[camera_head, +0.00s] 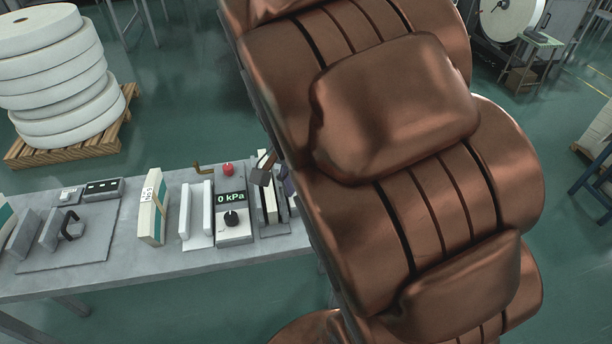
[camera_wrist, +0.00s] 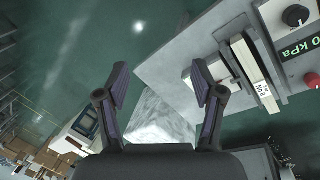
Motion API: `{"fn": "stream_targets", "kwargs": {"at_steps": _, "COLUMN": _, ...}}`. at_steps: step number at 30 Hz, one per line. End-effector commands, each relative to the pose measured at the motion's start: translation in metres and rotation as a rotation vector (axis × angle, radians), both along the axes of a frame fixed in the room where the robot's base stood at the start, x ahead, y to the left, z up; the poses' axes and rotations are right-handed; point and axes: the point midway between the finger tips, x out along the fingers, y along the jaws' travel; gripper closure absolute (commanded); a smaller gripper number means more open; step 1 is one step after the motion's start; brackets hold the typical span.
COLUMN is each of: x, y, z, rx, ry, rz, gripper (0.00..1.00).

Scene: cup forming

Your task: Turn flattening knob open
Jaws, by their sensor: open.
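A grey control box (camera_head: 234,204) on the table has a display reading 0 kPa (camera_head: 230,198). A black knob with a white pointer line (camera_head: 232,219) is on its front, and a red button (camera_head: 228,168) is at its back end. In the wrist view the knob (camera_wrist: 295,15) is at the upper right corner, with part of the display (camera_wrist: 297,46) and the red button (camera_wrist: 312,80) below it. My gripper (camera_wrist: 160,86) is open and empty, its two dark fingers apart from the knob. In the head view my copper-coloured arm hides most of it.
The grey table (camera_head: 120,252) also bears white upright plates (camera_head: 194,214), a labelled box (camera_head: 152,208) and a press-like fixture (camera_head: 270,208) beside the control box. Rolls on a pallet (camera_head: 70,145) are at the back left.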

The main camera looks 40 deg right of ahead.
Motion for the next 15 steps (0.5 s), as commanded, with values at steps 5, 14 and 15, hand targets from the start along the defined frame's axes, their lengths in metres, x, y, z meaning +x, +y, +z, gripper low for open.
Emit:
{"fn": "stream_targets", "kwargs": {"at_steps": 5, "x": 0.043, "y": -0.032, "z": -0.002, "rx": -0.107, "ry": -0.006, "rz": -0.323, "gripper": 0.32}}
{"fn": "stream_targets", "kwargs": {"at_steps": 14, "x": 0.109, "y": -0.076, "z": -0.025, "rx": -0.276, "ry": -0.033, "rz": -0.811, "gripper": 0.32}}
{"fn": "stream_targets", "kwargs": {"at_steps": 15, "x": 0.118, "y": -0.082, "z": -0.029, "rx": -0.298, "ry": -0.041, "rz": -0.87, "gripper": 0.32}}
